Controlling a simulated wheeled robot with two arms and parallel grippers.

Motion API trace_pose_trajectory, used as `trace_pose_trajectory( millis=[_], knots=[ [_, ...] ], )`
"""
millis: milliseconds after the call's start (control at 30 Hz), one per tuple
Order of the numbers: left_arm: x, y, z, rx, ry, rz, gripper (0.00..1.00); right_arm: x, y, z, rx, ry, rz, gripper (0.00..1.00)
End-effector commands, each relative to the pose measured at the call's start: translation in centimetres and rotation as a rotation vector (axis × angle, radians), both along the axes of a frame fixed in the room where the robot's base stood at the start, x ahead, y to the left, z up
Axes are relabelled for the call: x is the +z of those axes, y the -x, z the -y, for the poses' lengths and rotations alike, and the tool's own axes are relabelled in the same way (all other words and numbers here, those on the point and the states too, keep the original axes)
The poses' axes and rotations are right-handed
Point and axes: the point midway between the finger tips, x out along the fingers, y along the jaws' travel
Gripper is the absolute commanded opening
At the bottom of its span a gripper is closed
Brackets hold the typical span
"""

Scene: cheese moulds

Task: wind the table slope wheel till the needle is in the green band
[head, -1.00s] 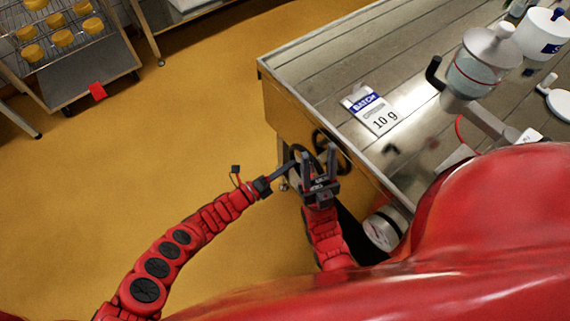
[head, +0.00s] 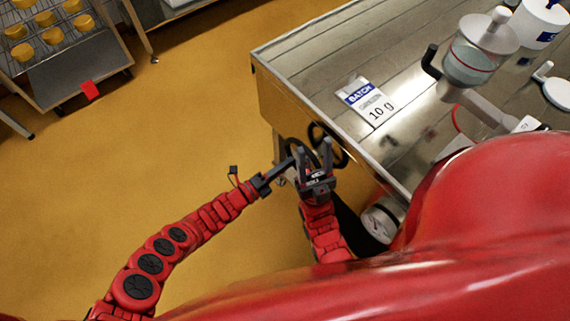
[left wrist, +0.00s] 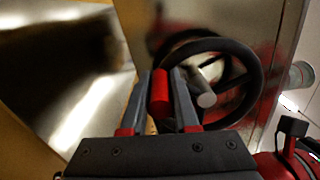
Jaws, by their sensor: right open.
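The black slope wheel (head: 328,146) is on the side of the steel table (head: 300,60). In the left wrist view the wheel (left wrist: 245,70) fills the right half, with a grey hub and a red handle (left wrist: 160,92) on its rim. My left gripper (left wrist: 160,80) has a finger on each side of the red handle and looks shut on it. In the head view the left gripper (head: 288,164) reaches the wheel from the left. My right gripper (head: 314,158) is open and upright in front of the wheel. A round white dial (head: 380,222) shows low by the table; its needle and band cannot be read.
A batch card marked 10 g (head: 367,100) lies on the table. A lidded clear vessel (head: 470,60) and a white tub (head: 537,22) stand at the right. A rack trolley with yellow cheeses (head: 80,75) stands far left. The yellow floor between is clear.

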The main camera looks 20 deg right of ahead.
Motion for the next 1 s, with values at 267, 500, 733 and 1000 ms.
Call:
trace_pose_trajectory(
  millis=[267, 500, 733, 1000],
  knots=[
    [0.0, 0.0, 0.0, 0.000, 0.000, 0.001, 0.57, 0.0, 0.0, 0.0, 0.000, 0.000, 0.000, 0.50],
    [0.1, 0.1, -0.4, 0.000, 0.000, 0.001, 0.57, 0.2, 0.0, 0.0, 0.000, 0.000, 0.000, 0.50],
    [0.2, 1.5, -4.3, 0.000, -0.001, -0.003, 0.57, 1.1, 0.0, 0.0, 0.000, 0.000, 0.000, 0.50],
    [0.0, 4.0, -11.2, 0.001, -0.003, -0.003, 0.57, 1.5, 0.0, 0.0, 0.000, 0.000, 0.000, 0.50]
  ],
)
